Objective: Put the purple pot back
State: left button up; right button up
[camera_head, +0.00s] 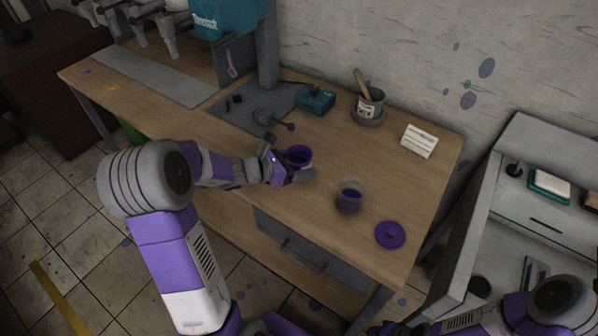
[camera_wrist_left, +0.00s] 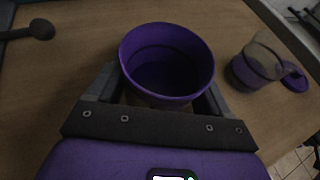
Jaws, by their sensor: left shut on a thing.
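The purple pot (camera_head: 299,155) is an open, dark purple cup over the middle of the wooden table. My left gripper (camera_head: 296,168) is shut on it, with one finger on each side. In the left wrist view the pot (camera_wrist_left: 166,62) is upright between the fingers, and its inside looks purple and empty. I cannot tell if its base touches the table. My right gripper is out of view; only part of my right arm shows at the bottom right.
A clear jar with purple in it (camera_head: 349,196) stands right of the pot, near a purple lid (camera_head: 390,234). Behind are a grey base plate (camera_head: 240,108), a teal box (camera_head: 315,98), a grey tool cup (camera_head: 369,105) and a white card (camera_head: 419,141). The table's front edge is close.

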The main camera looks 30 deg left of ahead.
pick_arm(q)
jog(key=shift+f, duration=0.85)
jog(key=shift+f+b, duration=0.15)
jog(key=shift+b, duration=0.2)
jog(key=o, duration=1.1)
